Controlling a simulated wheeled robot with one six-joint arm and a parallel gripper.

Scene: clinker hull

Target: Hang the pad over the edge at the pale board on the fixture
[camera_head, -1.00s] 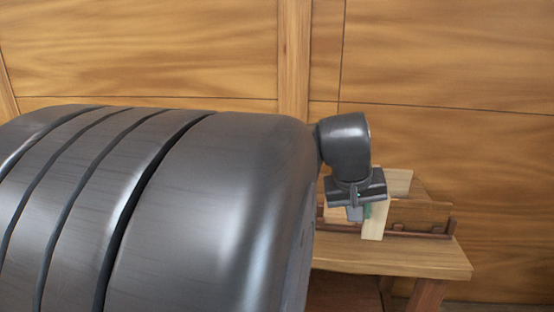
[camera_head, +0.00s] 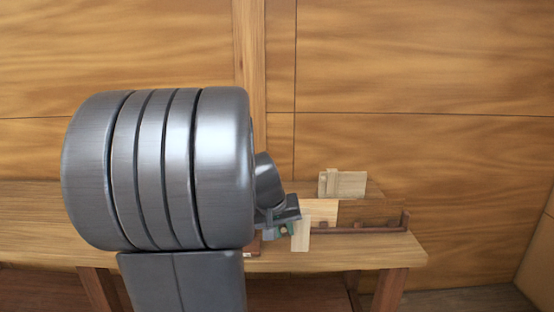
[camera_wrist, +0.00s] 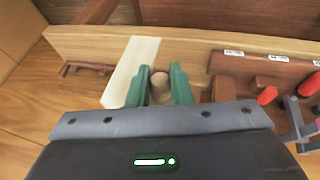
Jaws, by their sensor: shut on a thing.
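My gripper (camera_head: 284,231) is low at the bench front in the head view, left of an upright pale board (camera_head: 301,234). In the wrist view its green fingers (camera_wrist: 161,88) are shut on a small round-ended wooden piece (camera_wrist: 160,79), which I take to be the pad. Most of it is hidden by the fingers and gripper body. The pale board also shows in the wrist view (camera_wrist: 131,72), close beside the left finger and across a long tan plank (camera_wrist: 215,44). I cannot tell whether the held piece touches the plank.
The bench (camera_head: 385,256) runs below, with a red-brown rail (camera_head: 385,228) and another pale block (camera_head: 346,184) behind. In the wrist view, red-handled tools (camera_wrist: 267,95) and a labelled dark red rack (camera_wrist: 262,70) stand right. My arm hides the bench's left part.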

